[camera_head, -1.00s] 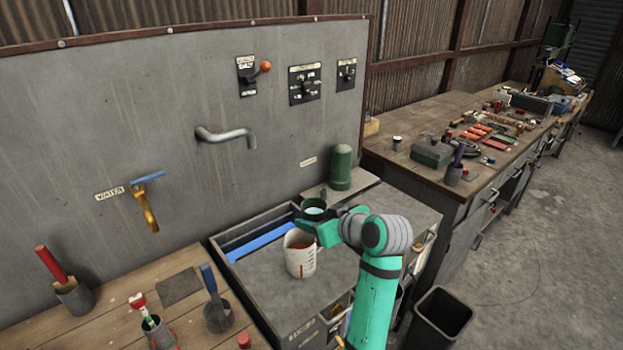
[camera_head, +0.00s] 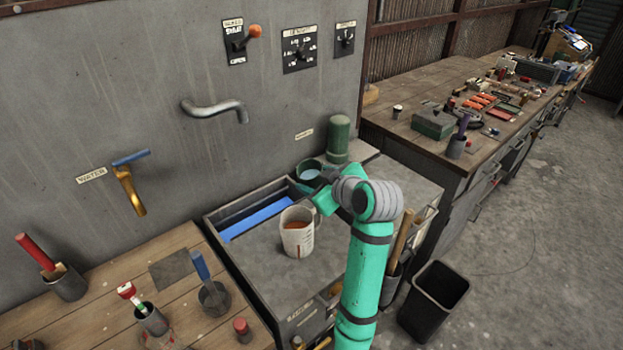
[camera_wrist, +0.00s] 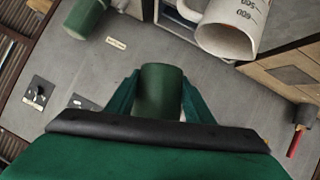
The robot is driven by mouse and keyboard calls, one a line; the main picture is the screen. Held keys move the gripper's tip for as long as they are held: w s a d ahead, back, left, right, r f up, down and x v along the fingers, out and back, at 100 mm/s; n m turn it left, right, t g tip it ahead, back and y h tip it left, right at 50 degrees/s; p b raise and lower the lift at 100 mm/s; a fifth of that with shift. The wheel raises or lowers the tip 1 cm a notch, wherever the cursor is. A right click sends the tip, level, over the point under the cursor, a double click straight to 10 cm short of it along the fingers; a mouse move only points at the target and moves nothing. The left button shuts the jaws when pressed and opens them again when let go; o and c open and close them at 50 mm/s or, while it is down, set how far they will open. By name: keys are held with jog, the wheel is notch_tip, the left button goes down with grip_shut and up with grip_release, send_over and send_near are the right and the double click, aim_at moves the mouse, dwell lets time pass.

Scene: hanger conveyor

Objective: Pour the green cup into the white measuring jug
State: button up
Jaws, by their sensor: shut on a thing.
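The green cup (camera_head: 309,171) is held upright in my gripper (camera_head: 322,180), with pale liquid showing in its open top. In the wrist view the green cup (camera_wrist: 161,90) sits between the two green fingers of my gripper (camera_wrist: 160,95), which are shut on it. The white measuring jug (camera_head: 297,236) stands on the grey worktop, below and a little left of the cup in the head view, with reddish-brown content inside. The jug (camera_wrist: 228,32) also shows at the top of the wrist view, apart from the cup.
A green cylinder (camera_head: 338,139) stands behind the cup by the wall. A sunken trough with a blue strip (camera_head: 255,218) lies left of the cup. A bent spout (camera_head: 215,108) juts from the grey panel. Tool holders stand on the wooden bench (camera_head: 150,262). A black bin (camera_head: 434,300) is at right.

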jog(key=shift+w+d+r+n, duration=0.1)
jog(key=shift+n, duration=0.2)
jog(key=shift+r+h, duration=0.1)
jog(key=shift+h, duration=0.3)
jog(key=shift+d+n+t, duration=0.1)
jog(key=shift+n+t, duration=0.2)
jog(key=shift+t, duration=0.1)
jog(key=shift+d+h, duration=0.1)
jog(key=shift+h, duration=0.2)
jog(key=shift+n, duration=0.3)
jog(key=shift+w+r+n+t, duration=0.1)
jog(key=shift+r+n+t, duration=0.05)
jog(key=shift+n+t, duration=0.15)
jog(key=shift+d+n+t+h, duration=0.1)
jog(key=shift+n+t+h, duration=0.2)
jog(key=shift+n, duration=0.1)
